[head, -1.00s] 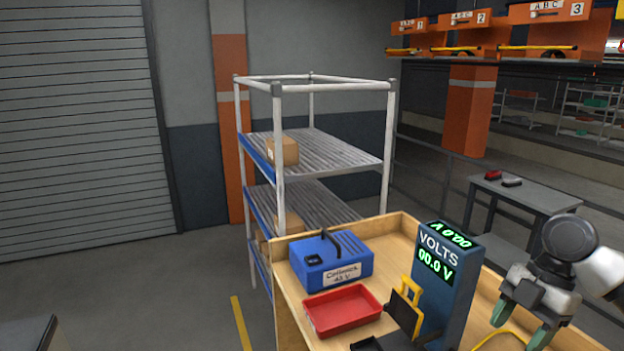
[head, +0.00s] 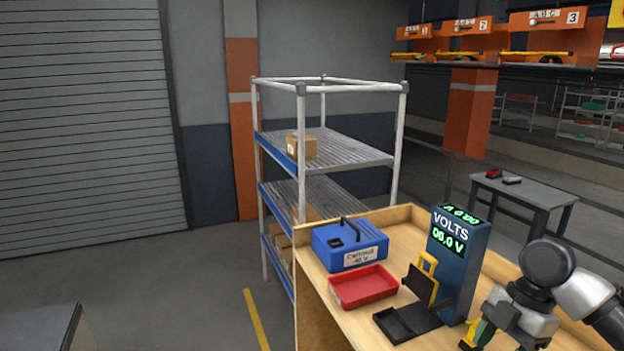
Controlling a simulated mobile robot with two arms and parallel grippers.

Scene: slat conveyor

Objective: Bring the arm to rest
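My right arm comes in from the right edge. Its gripper (head: 492,338) hangs over the front right part of the wooden bench (head: 312,290), low in the view. A green finger shows, with something yellow and black right beside it. The bottom edge cuts off part of the gripper, so I cannot tell how far apart the fingers are or whether anything is between them. My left gripper is out of view.
On the bench stand a blue box (head: 350,244), a red tray (head: 363,286), a black holder (head: 408,322) with a yellow frame and a blue volts display (head: 460,262). A metal shelf rack (head: 345,150) with cartons stands behind.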

